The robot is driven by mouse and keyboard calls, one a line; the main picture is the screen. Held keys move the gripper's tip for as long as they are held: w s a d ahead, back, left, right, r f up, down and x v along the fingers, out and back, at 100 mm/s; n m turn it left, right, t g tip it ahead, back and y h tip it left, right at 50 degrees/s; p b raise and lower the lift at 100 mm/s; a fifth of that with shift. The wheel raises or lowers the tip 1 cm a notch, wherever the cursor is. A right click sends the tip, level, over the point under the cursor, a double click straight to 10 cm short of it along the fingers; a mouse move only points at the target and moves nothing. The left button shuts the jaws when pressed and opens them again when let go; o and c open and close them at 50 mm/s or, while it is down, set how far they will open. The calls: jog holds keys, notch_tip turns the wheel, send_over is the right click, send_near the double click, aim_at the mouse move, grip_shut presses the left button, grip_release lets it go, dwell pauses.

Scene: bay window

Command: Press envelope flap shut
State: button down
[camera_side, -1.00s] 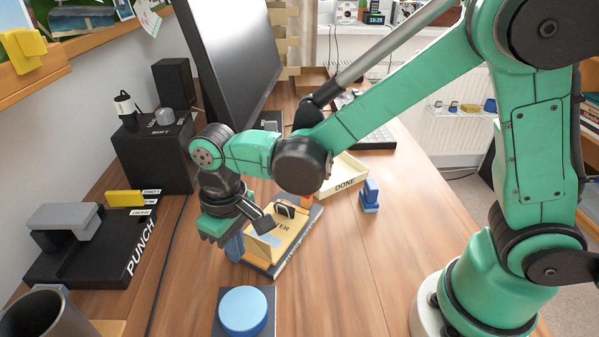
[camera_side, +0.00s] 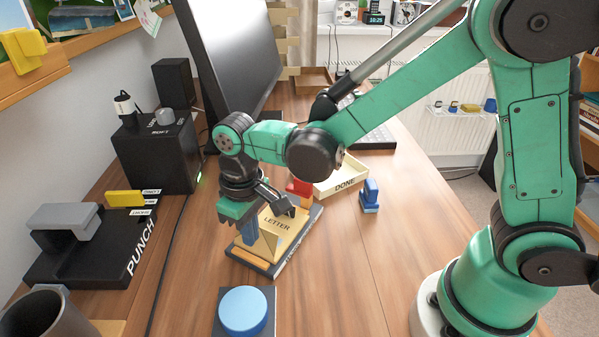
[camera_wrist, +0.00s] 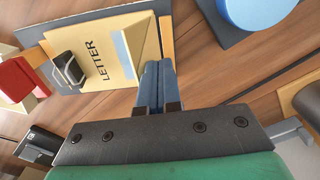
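The cream envelope (camera_side: 283,222) marked LETTER lies on a dark board with orange strips at its ends; it also shows in the wrist view (camera_wrist: 92,58). Its flap (camera_side: 265,246) is at the near end and appears tilted up, not flat. In the wrist view the flap (camera_wrist: 147,40) lies beyond a pale blue strip. My gripper (camera_side: 249,234) points down beside the flap. Its two blue fingers (camera_wrist: 158,75) are together with nothing between them, their tips at the flap's outer edge. I cannot tell whether they touch it.
A black clip-like piece (camera_wrist: 69,70) sits on the envelope, with a red block (camera_side: 299,187) beyond. A blue round pad (camera_side: 243,310) stands in front. The DONE tray (camera_side: 341,176) and blue stamp (camera_side: 370,196) are behind right. The PUNCH block (camera_side: 80,250) is left.

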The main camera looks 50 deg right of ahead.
jog(key=shift+w+d, duration=0.2)
jog(key=shift+d, duration=0.65)
jog(key=shift+w+d, duration=0.15)
jog(key=shift+d, duration=0.7)
notch_tip(320, 180, up, 6)
jog(key=s+d+r+m+t, duration=0.2)
jog(key=s+d+m+t, duration=0.1)
jog(key=s+d+t, duration=0.2)
jog(key=shift+s+d+r+t, duration=0.3)
jog(key=shift+d+r+t, duration=0.1)
jog(key=shift+d+t, duration=0.7)
jog(key=w+a+n+g, duration=0.3)
jog(key=w+a+g, duration=0.3)
jog(key=a+g, duration=0.15)
jog(key=shift+s+a+f, duration=0.1)
jog(key=shift+s+f, duration=0.05)
jog(key=shift+f, duration=1.45)
jog(key=shift+s+a+f, duration=0.1)
jog(key=shift+f, duration=1.5)
